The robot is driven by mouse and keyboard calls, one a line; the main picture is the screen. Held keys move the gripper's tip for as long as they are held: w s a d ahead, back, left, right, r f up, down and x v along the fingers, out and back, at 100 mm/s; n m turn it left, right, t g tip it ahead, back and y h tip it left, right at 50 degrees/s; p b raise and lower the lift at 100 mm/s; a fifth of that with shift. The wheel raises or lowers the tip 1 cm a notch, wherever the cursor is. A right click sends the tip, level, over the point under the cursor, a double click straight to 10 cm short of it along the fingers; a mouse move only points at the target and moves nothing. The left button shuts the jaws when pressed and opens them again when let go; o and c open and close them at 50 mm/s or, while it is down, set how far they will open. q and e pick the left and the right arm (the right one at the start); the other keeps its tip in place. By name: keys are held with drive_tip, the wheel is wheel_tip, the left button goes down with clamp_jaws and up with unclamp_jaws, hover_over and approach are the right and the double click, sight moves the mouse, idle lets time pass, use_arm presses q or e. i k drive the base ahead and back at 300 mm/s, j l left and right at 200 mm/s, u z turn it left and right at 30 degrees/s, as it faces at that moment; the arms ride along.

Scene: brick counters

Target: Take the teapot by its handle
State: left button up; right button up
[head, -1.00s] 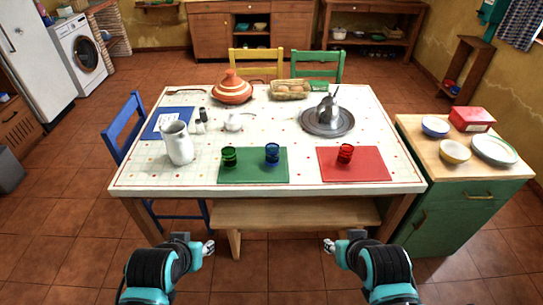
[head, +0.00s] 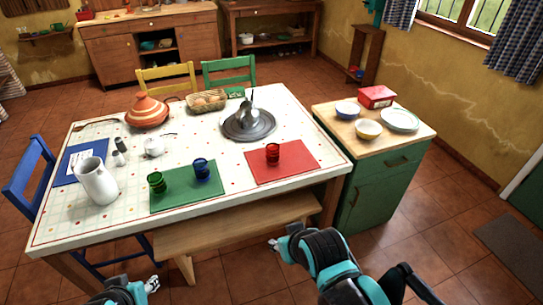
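The silver teapot (head: 248,107) stands on a round metal tray (head: 262,132) toward the back right of the table. Its handle is hard to make out at this size. My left gripper (head: 152,284) is low at the bottom left, in front of the table and far from the teapot. My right gripper (head: 273,243) is in front of the bench, also well short of the teapot. Both gripper tips are too small to tell open from shut, and I see nothing held in them.
On the table (head: 225,148) are a red mat (head: 290,168) with a red glass (head: 273,154), a green mat (head: 180,202) with two glasses, a white pitcher (head: 97,182), a tagine (head: 147,112) and a basket (head: 207,101). A bench (head: 230,235) fronts it; a green cabinet (head: 375,190) stands right.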

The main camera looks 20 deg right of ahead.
sight(247, 117)
drive_tip(key=i+l, duration=0.5)
drive_tip(key=l, duration=0.15)
drive_tip(key=i+l, duration=0.5)
drive_tip(key=l, duration=0.2)
